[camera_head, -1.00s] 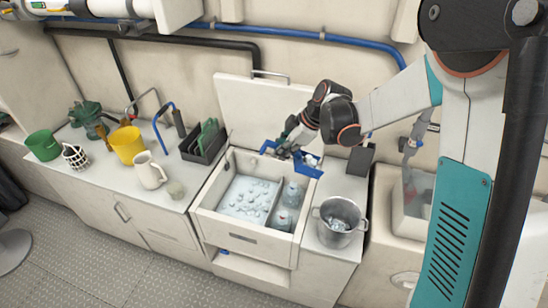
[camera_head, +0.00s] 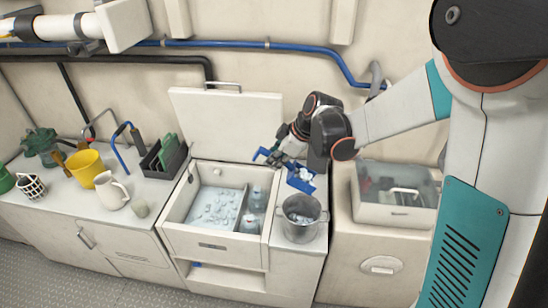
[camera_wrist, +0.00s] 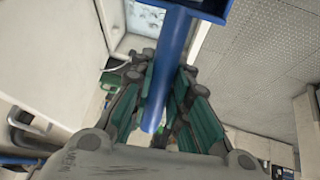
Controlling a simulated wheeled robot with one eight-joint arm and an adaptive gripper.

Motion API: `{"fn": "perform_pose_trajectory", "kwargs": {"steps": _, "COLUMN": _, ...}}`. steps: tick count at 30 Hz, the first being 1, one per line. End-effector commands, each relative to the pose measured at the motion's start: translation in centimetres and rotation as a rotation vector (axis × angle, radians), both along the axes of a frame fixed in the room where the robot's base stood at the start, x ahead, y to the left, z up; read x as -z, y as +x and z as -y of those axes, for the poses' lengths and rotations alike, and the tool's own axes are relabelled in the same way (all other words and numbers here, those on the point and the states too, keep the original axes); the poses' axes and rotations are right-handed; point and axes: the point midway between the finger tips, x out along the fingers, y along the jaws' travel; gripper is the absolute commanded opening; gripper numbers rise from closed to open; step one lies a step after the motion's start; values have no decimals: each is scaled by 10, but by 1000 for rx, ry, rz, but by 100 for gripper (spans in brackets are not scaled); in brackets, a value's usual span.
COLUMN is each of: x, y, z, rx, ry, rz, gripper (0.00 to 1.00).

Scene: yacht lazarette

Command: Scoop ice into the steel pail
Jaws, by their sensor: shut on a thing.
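My gripper (camera_head: 284,156) is shut on the handle of a blue scoop (camera_head: 301,185). The scoop is raised just behind the steel pail's rim in the head view, with pale lumps that look like ice in it. In the wrist view the blue handle (camera_wrist: 163,75) runs between the green-padded fingers of my gripper (camera_wrist: 168,98). The steel pail (camera_head: 301,228) stands upright on the counter, with some ice inside. Ice (camera_head: 212,210) lies in the left compartment of the open ice box (camera_head: 212,246), to the left of the pail.
Bottles (camera_head: 254,205) stand in the box's right compartment. Its lid (camera_head: 225,125) is raised behind. A clear-lidded bin (camera_head: 398,195) is at right. A white pitcher (camera_head: 110,190), yellow bucket (camera_head: 86,168), checkered cup (camera_head: 31,186) and dark caddy (camera_head: 163,160) stand on the left counter.

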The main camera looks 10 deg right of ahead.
Motion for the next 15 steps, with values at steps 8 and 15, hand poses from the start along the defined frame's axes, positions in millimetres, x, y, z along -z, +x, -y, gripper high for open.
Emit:
{"fn": "perform_pose_trajectory", "kwargs": {"steps": 8, "x": 29, "y": -1, "z": 5, "rx": 1, "ry": 47, "rz": 15, "gripper": 0}}
{"fn": "perform_pose_trajectory", "kwargs": {"steps": 15, "x": 50, "y": -2, "z": 9, "rx": 1, "ry": 86, "rz": 28, "gripper": 0}}
